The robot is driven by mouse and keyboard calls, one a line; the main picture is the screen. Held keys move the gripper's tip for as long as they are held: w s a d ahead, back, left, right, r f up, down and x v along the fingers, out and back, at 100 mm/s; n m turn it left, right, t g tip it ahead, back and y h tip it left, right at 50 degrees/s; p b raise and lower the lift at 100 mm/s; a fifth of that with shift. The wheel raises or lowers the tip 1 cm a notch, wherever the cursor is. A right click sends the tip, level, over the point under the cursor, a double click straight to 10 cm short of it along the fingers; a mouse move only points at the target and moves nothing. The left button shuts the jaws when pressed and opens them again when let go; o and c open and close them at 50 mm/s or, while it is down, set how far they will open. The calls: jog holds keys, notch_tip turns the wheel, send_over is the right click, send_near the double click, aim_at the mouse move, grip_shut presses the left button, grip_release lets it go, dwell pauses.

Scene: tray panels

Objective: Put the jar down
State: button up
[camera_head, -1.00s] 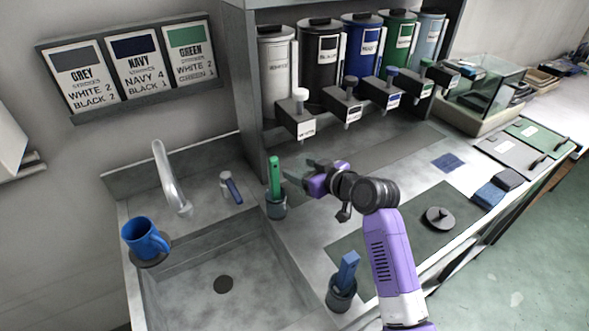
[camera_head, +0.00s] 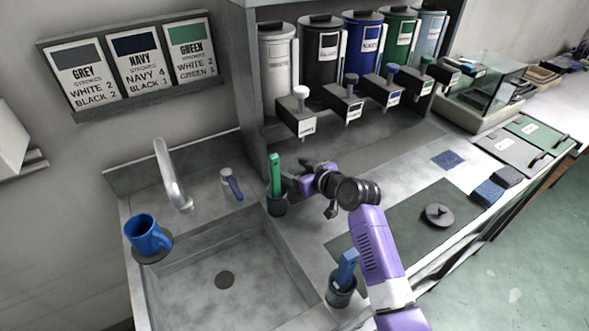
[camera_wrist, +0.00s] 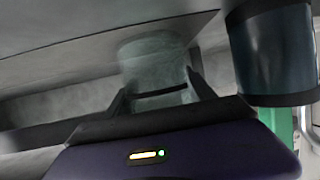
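The jar (camera_wrist: 155,62) is a pale, see-through glass vessel in the wrist view, which shows the scene about upside down. My gripper (camera_wrist: 160,92) has one dark finger at each side of the jar and appears closed on it. The jar's base is close to the grey counter surface; I cannot tell whether it touches. In the head view my gripper (camera_head: 291,183) is low over the counter, just right of a dark cup (camera_head: 277,206) holding a green-handled tool (camera_head: 275,172). The jar is mostly hidden there. The cup also shows beside the jar in the wrist view (camera_wrist: 272,58).
A sink (camera_head: 225,280) lies to the left, with a blue mug (camera_head: 146,235) on its left ledge. Another cup (camera_head: 341,292) with a blue-handled tool stands in front. A dark lid (camera_head: 438,216) lies on the dark mat (camera_head: 400,235). Dispensers (camera_head: 350,110) line the back.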

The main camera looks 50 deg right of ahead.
jog(key=o, duration=0.4)
jog(key=shift+o, duration=0.2)
jog(key=shift+r+p, duration=0.2)
jog(key=shift+p, duration=0.1)
jog(key=shift+s, duration=0.35)
jog(key=b+v, duration=0.1)
jog(key=v, duration=1)
jog(key=shift+s+r, duration=0.15)
jog(key=shift+r, duration=0.05)
